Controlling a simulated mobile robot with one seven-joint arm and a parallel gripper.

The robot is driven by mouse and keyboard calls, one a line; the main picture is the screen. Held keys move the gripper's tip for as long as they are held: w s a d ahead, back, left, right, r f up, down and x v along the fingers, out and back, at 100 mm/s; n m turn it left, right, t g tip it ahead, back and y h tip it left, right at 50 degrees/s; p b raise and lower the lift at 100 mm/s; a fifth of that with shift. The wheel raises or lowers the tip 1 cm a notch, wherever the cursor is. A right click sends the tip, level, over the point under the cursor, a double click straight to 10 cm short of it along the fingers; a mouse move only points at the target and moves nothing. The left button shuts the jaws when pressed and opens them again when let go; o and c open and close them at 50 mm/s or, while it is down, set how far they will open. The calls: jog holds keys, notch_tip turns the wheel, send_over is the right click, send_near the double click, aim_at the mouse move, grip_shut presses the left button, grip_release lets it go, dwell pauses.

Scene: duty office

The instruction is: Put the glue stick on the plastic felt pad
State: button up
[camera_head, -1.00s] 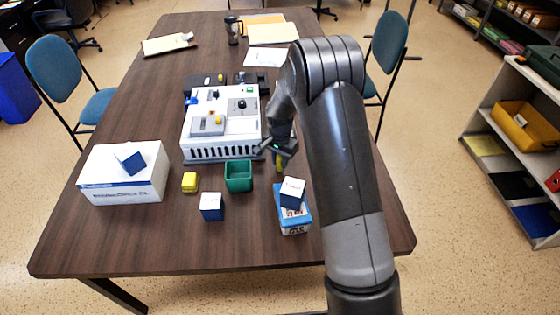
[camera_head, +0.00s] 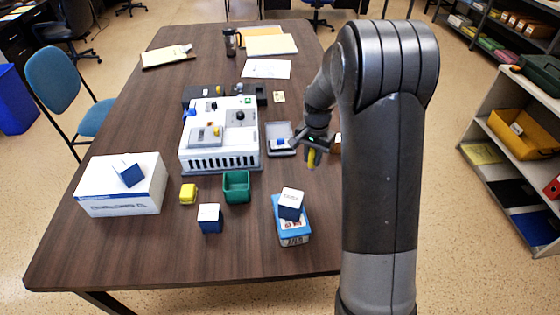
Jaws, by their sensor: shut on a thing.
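My gripper (camera_head: 314,154) hangs over the right half of the table, right of the white machine, shut on a small upright yellow object. This is probably the glue stick (camera_head: 311,158); it is partly hidden by the fingers. It appears held above the tabletop. A shallow grey tray-like pad (camera_head: 272,128), probably the plastic felt pad, lies just left of my gripper beside the machine. A small blue and white piece (camera_head: 282,142) shows at its front part; I cannot tell whether it lies on the pad.
The white machine (camera_head: 222,160) stands left of the pad. In front are a green open box (camera_head: 236,187), a yellow block (camera_head: 188,194), a blue-white cube (camera_head: 210,218) and a blue box (camera_head: 291,232) with a cube on top. A white carton (camera_head: 120,190) stands left.

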jog(key=shift+s+d+r, duration=0.1)
jog(key=shift+d+r, duration=0.1)
jog(key=w+a+r+n, duration=0.2)
jog(key=w+a+n, duration=0.1)
jog(key=a, duration=1)
jog(key=n, duration=0.4)
send_over(187, 190)
notch_tip(187, 190, down, 5)
jog(key=shift+d+f, duration=0.1)
jog(key=shift+d, duration=0.05)
jog(key=shift+f, duration=2)
jog(key=shift+f, duration=0.15)
jog(key=o, duration=0.9)
jog(key=shift+o, duration=0.2)
